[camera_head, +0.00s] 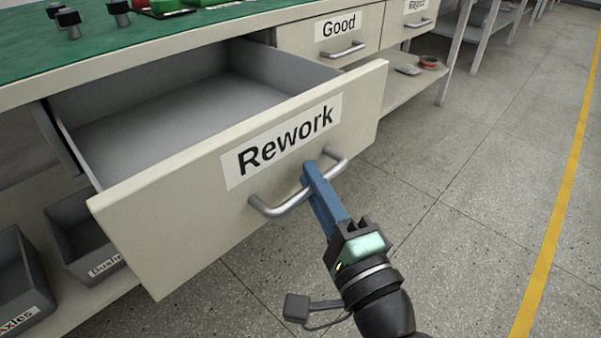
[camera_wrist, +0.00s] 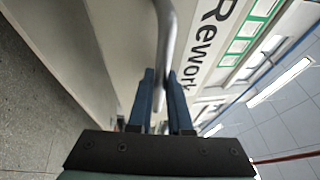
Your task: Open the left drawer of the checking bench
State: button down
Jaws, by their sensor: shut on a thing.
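The drawer labelled "Rework" (camera_head: 160,210) is pulled well out of the checking bench in the head view, and its grey inside looks empty. Its curved metal handle (camera_head: 270,207) is on the front, below the label. My gripper (camera_head: 312,175) has its blue fingers shut on this handle, near its middle to right part. In the wrist view the handle bar (camera_wrist: 168,40) runs between the two blue fingers (camera_wrist: 161,85), with the "Rework" label to the right. The fingers hide a short piece of the handle.
The shut "Good" drawer (camera_head: 300,37) and another shut drawer (camera_head: 402,22) are to the right. Grey bins (camera_head: 22,275) stand on the shelf below. Black-topped parts (camera_head: 68,20) stand on the green top (camera_head: 30,50). The floor (camera_head: 440,230) at right is clear.

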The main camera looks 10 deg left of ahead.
jog(key=c, duration=0.8)
grip_release()
jog(key=shift+c, duration=0.2)
jog(key=p+v, duration=0.3)
jog(key=v, duration=1)
